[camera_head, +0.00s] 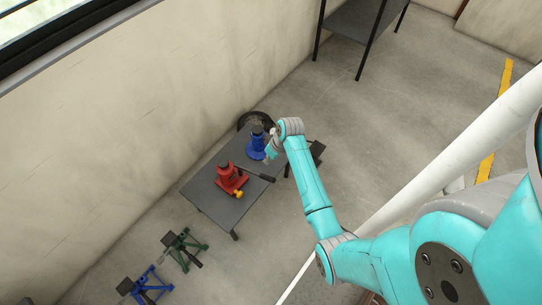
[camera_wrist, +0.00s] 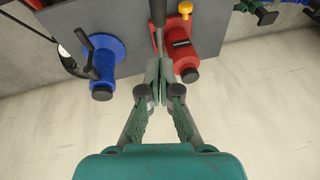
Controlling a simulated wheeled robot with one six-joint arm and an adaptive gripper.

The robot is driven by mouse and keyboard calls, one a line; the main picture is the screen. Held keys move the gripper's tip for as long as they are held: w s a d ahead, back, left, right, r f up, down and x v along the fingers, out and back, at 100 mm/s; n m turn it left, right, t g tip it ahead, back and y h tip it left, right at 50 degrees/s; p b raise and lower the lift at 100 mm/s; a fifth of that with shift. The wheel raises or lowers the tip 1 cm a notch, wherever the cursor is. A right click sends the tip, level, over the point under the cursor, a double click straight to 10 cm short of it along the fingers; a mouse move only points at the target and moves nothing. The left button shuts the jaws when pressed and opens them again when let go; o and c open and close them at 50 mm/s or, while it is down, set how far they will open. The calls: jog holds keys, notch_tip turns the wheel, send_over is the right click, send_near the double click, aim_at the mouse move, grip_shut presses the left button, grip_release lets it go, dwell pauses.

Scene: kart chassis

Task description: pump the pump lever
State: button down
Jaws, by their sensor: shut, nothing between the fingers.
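A red bottle jack (camera_head: 230,181) stands on a low dark table (camera_head: 209,196). Its pump lever (camera_head: 262,177), a thin rod with a dark grip, sticks out to the right of it. In the wrist view the red jack (camera_wrist: 180,45) is just right of my fingertips, and the lever (camera_wrist: 158,12) runs up from them, its dark grip at the top edge. My gripper (camera_wrist: 161,64) is shut and empty, its fingertips close to the lever's rod. I cannot tell whether they touch it. In the head view my gripper is small and partly hidden by my wrist.
A blue jack (camera_head: 256,147) stands on the same table, left of my gripper in the wrist view (camera_wrist: 104,58). A green stand (camera_head: 184,248) and a blue stand (camera_head: 147,287) are on the floor at lower left. A wall runs behind the table. A dark shelf (camera_head: 350,20) stands farther back.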

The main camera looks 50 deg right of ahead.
send_over(265, 175)
jog(key=d, duration=0.1)
notch_tip(265, 175, down, 5)
jog(key=shift+s+a+f, duration=0.1)
jog(key=shift+s+f, duration=0.15)
jog(key=shift+f, duration=0.45)
jog(key=shift+s+a+f, duration=0.1)
jog(key=shift+s+f, duration=0.2)
jog(key=shift+f, duration=0.25)
